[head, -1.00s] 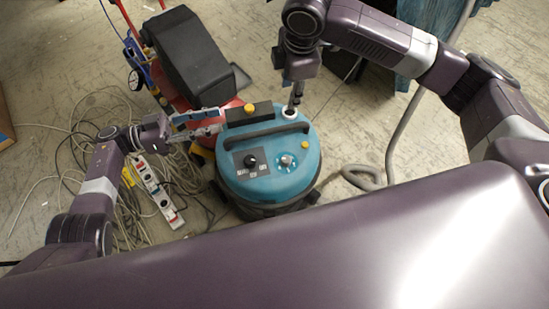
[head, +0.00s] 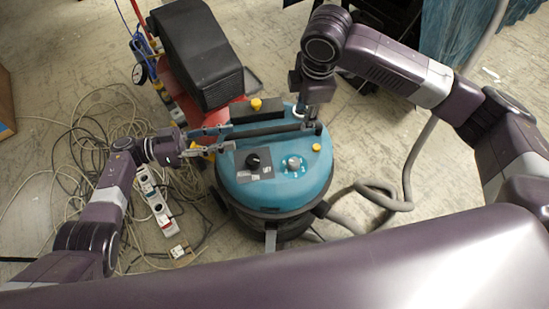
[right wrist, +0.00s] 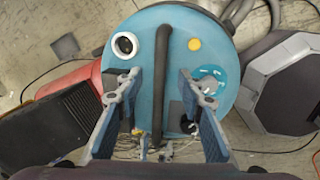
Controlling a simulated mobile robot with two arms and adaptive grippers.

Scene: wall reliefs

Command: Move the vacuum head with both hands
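The vacuum head (head: 300,185) is a round teal lid with dials, a yellow button and a black bar handle (head: 262,131). It sits on the dark vacuum canister (head: 262,222). My left gripper (head: 226,141) is at the left end of the handle, its fingers apart; whether they touch it is unclear. My right gripper (head: 312,126) points down at the handle's right end. In the right wrist view my right gripper (right wrist: 160,105) is open, with the handle (right wrist: 161,75) running between its spread fingers. The vacuum head (right wrist: 225,40) fills the middle there.
A red machine with a black box (head: 200,55) stands close behind the vacuum on the left. Tangled cables (head: 90,150) and a white power strip (head: 155,200) lie at left. A grey hose (head: 405,180) curls at right. Open floor shows beyond the hose.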

